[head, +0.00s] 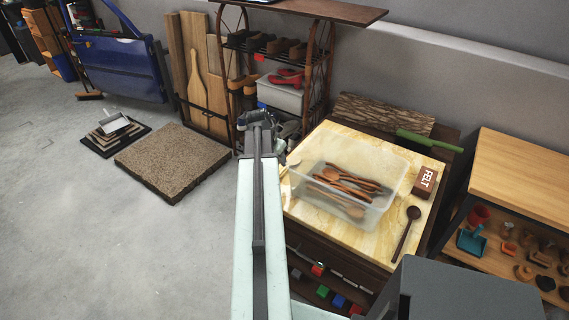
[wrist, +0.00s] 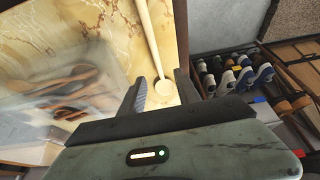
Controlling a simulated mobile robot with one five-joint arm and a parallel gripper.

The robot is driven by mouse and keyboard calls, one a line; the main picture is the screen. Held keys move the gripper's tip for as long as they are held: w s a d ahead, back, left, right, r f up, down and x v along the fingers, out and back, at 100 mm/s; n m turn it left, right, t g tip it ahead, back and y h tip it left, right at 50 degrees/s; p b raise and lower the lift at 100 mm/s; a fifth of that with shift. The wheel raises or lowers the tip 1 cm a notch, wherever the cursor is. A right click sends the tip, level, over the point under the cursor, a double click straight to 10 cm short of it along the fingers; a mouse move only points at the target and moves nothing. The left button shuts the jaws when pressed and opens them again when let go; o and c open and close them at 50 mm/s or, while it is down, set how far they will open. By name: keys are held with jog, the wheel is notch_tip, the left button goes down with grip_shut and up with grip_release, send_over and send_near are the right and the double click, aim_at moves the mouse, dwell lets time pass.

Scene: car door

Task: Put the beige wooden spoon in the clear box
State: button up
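The beige wooden spoon (wrist: 151,40) lies on the marbled yellow tabletop near its edge in the wrist view. Its bowl is the near end, between my gripper's fingers; the handle runs away toward the top. In the head view I cannot see this spoon; my arm may hide it. The clear box (head: 388,203) stands on the same tabletop with several brown spoons in it; it also shows in the wrist view (wrist: 104,58), left of the beige spoon. My gripper (wrist: 162,76) is open, its fingers apart on either side of the bowl. It also shows in the head view (head: 262,132), left of the box.
A green-handled tool (head: 428,140) and bark-like wood (head: 382,114) are behind. A shelf rack (head: 322,75) stands behind my gripper. The floor at left is mostly free.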

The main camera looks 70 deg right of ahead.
aim_at(283, 169)
jog(key=shift+s+d, duration=0.15)
jog(key=shift+s, duration=0.05)
jog(key=b+x, duration=0.2)
jog(key=shift+f+b, duration=0.4)
jog(key=b+x, duration=0.4)
jog(key=x, duration=0.1)
jog(key=shift+d+f+b, duration=0.1)
jog(key=shift+d+b, duration=0.15)
jog(key=shift+b, duration=0.15)
jog(key=shift+s, duration=0.1)
grip_shut()
